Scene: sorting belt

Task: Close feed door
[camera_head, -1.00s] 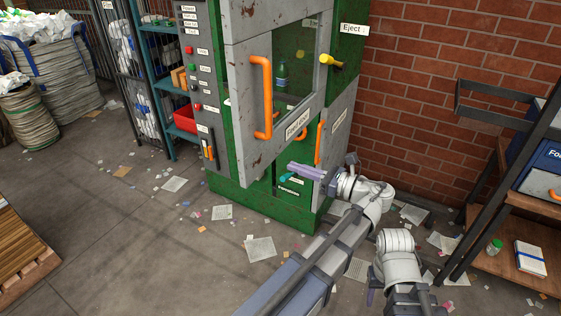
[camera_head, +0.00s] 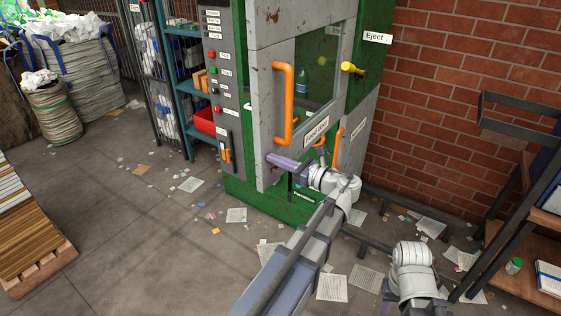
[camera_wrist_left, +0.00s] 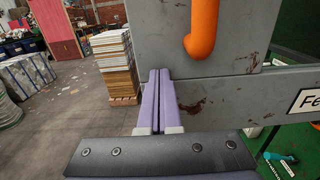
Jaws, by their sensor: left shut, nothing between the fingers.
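The feed door (camera_head: 268,86) is a rusty grey framed panel with a window and an orange handle (camera_head: 289,105), on a green machine (camera_head: 239,190). It appears to stand out from the machine body, with green surfaces behind it. My left gripper (camera_head: 270,157) is shut and empty, at the door's lower part, below and left of the handle. In the left wrist view its purple fingers (camera_wrist_left: 160,72) lie together beside the grey panel (camera_wrist_left: 240,98); contact is unclear. The right arm shows at lower right; only a purple sliver of its gripper (camera_head: 384,307) shows.
A brick wall stands behind at right. A dark shelf (camera_head: 499,246) is at the right, a pallet (camera_head: 40,255) at the left, and white-filled sacks (camera_head: 83,68) at the back left. A yellow eject handle (camera_head: 352,68) juts out. Papers litter the mostly open floor.

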